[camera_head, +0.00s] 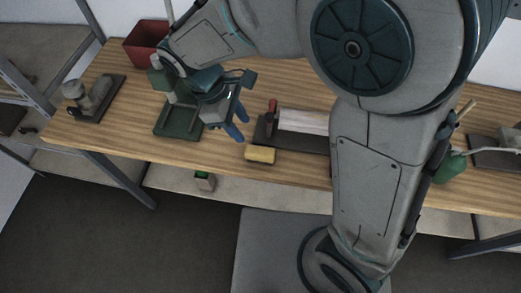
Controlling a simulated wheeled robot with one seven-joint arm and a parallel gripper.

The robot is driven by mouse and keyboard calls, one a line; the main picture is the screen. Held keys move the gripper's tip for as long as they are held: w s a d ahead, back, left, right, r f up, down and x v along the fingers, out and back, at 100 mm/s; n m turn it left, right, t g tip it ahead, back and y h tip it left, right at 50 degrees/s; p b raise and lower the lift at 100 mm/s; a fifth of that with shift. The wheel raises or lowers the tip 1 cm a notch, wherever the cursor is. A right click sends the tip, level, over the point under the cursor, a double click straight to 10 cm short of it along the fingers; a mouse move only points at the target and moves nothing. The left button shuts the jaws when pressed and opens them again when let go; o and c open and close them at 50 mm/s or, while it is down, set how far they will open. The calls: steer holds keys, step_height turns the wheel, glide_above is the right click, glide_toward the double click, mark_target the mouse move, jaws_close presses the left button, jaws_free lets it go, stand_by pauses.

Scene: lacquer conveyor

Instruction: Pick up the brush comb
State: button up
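My gripper (238,122) is above the wooden table, left of the middle, pointing down to the right. Its two blue fingertips look apart, with nothing visible between them. I cannot tell for sure which thing is the brush comb. A small upright thing with a red handle (272,106) stands on a dark tray (300,141), right of my gripper. A yellow block (260,154) lies at the tray's front left, below and right of the fingertips. My arm hides part of the table to the right.
A green tray (178,122) lies left of my gripper, and a red bin (146,41) stands at the back left. A dark base with grey parts (96,97) is at the far left. A pale roll (303,121) lies on the dark tray. A green bottle (450,168) stands at the right.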

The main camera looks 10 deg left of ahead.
mark_target(259, 150)
steer(key=p+x, duration=0.1)
steer(key=x, duration=1.1)
steer(key=shift+d+f, duration=0.1)
steer(key=shift+f, duration=0.15)
steer(key=c, duration=0.8)
